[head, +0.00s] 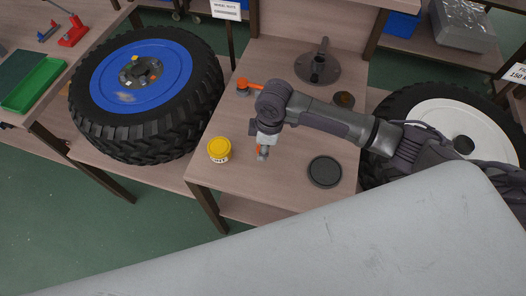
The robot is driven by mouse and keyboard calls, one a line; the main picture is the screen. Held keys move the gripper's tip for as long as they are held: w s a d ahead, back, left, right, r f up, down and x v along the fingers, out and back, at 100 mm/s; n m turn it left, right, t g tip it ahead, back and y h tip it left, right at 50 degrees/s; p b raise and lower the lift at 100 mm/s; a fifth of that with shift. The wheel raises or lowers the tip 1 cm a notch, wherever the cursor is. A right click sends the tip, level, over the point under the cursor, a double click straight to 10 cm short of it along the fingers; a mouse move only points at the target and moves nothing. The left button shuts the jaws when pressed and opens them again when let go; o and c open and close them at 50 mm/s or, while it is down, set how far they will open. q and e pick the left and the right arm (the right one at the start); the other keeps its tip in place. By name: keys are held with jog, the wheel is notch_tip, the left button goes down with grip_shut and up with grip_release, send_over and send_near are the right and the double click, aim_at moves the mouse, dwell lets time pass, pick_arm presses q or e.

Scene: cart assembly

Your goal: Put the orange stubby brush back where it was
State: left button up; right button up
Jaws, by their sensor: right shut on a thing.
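My right arm reaches in from the right over the middle wooden table (225,180). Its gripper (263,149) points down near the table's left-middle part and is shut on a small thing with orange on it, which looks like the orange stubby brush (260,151). The fingers and wrist hide much of it, and I cannot tell if it touches the table. Another orange item (248,84) lies farther back on the table, partly beside my arm. My left gripper is not in view.
A yellow tin (219,149) stands left of the gripper at the table edge. A dark round disc (325,171) lies to the right. A grey flanged hub (317,68) and a small dark round item (344,99) are behind. Tyres with a blue rim (140,75) and a white rim (450,120) flank the table.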

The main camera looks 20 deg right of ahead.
jog(key=shift+f, duration=1.55)
jog(key=shift+s+f, duration=0.1)
jog(key=o, duration=1)
jog(key=r, duration=0.4)
jog(key=d+r, duration=0.1)
jog(key=r, duration=0.7)
jog(key=shift+s+d+r, duration=0.15)
jog(key=shift+s+d, duration=0.05)
